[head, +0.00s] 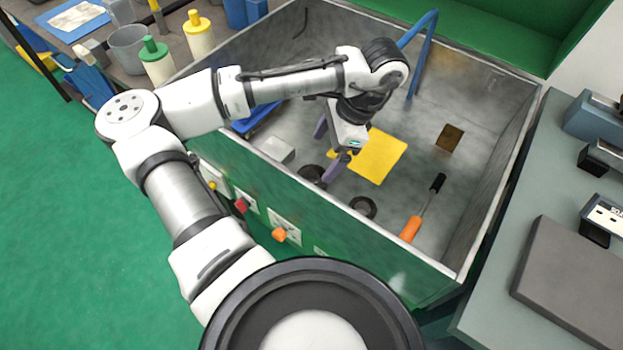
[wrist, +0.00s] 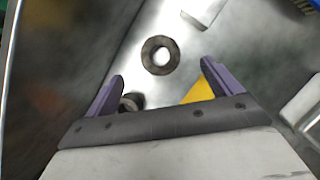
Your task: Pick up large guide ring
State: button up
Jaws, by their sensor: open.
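Two dark rings lie on the metal floor of the bin, near its front wall. One dark ring (head: 312,174) is below my gripper in the head view, partly hidden by a finger. In the wrist view this ring (wrist: 148,53) lies flat, its hole showing, just beyond the fingertips and between their lines. The other dark ring (head: 353,204) lies to its right; a dark round part (wrist: 131,103) by the left finger in the wrist view seems to be it. I cannot tell surely which is larger. My gripper (head: 327,150) has purple fingers (wrist: 162,72), open and empty, above the floor.
A yellow sheet (head: 378,158), an orange-handled tool (head: 411,228), a grey block (head: 277,150) and a brown square (head: 450,138) lie in the bin. The bin's green front wall (head: 340,240) stands close to the rings. A blue bent bar (head: 418,30) rises at the back.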

aim_at(312, 177)
jog(key=x, duration=0.3)
jog(key=shift+d+p+x, duration=0.2)
jog(key=shift+p+x, duration=0.05)
jog(key=shift+x, duration=1.05)
jog(key=shift+d+p+x, duration=0.2)
jog(key=shift+d+x, duration=0.05)
jog(key=shift+x, duration=1.05)
jog(key=shift+f, duration=0.15)
jog(key=c, duration=1.7)
jog(key=shift+c, duration=0.2)
